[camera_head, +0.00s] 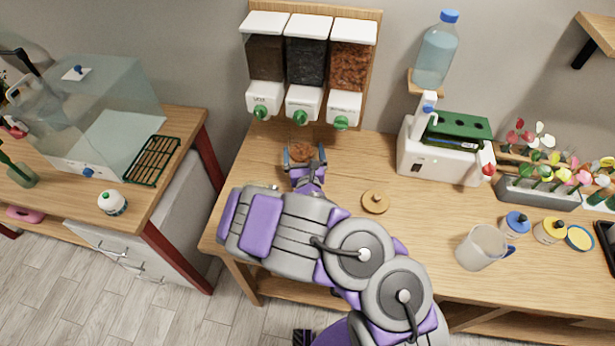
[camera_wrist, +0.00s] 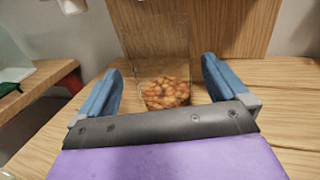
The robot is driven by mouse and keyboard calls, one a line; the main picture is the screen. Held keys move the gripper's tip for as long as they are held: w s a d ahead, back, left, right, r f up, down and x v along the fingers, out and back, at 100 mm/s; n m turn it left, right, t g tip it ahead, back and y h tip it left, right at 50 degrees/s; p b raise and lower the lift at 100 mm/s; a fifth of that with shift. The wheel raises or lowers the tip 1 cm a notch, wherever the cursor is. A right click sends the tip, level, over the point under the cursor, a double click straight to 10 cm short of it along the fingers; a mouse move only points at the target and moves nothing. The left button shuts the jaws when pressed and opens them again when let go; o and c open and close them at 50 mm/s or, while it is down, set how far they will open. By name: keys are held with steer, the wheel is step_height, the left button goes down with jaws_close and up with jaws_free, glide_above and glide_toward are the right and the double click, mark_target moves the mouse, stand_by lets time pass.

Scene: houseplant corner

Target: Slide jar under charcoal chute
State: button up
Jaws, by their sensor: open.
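A clear jar (camera_head: 302,151) with brown-orange chunks in its bottom stands on the wooden table below the dispensers. It shows upright in the wrist view (camera_wrist: 167,92). The middle dispenser (camera_head: 307,62) holds dark charcoal-like pieces, and its white chute with a green knob (camera_head: 300,117) is above the jar in the picture; exact alignment cannot be told. My gripper (camera_head: 304,156) is open around the jar. In the wrist view its blue fingers (camera_wrist: 161,75) stand on both sides, with gaps to the glass. The jar's near base is partly hidden by the gripper.
Dispensers of dark brown (camera_head: 265,58) and reddish (camera_head: 353,55) material flank the charcoal. A round wooden lid (camera_head: 375,202) lies right of my arm. A white machine (camera_head: 440,158) with a bottle stands farther right, with a glass mug (camera_head: 482,247) nearer the front. Table between is clear.

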steer(key=s+p, duration=0.1)
steer(key=s, duration=0.1)
steer(key=s+p, duration=0.1)
steer(key=s, duration=0.2)
steer(key=s+d+p, duration=0.1)
steer(key=s, duration=0.2)
steer(key=shift+s+p, duration=0.25)
steer(key=shift+p, duration=0.1)
steer(key=shift+s+d+f+p, duration=0.1)
steer(key=shift+s+d+p, duration=0.1)
steer(key=shift+s+p, duration=0.8)
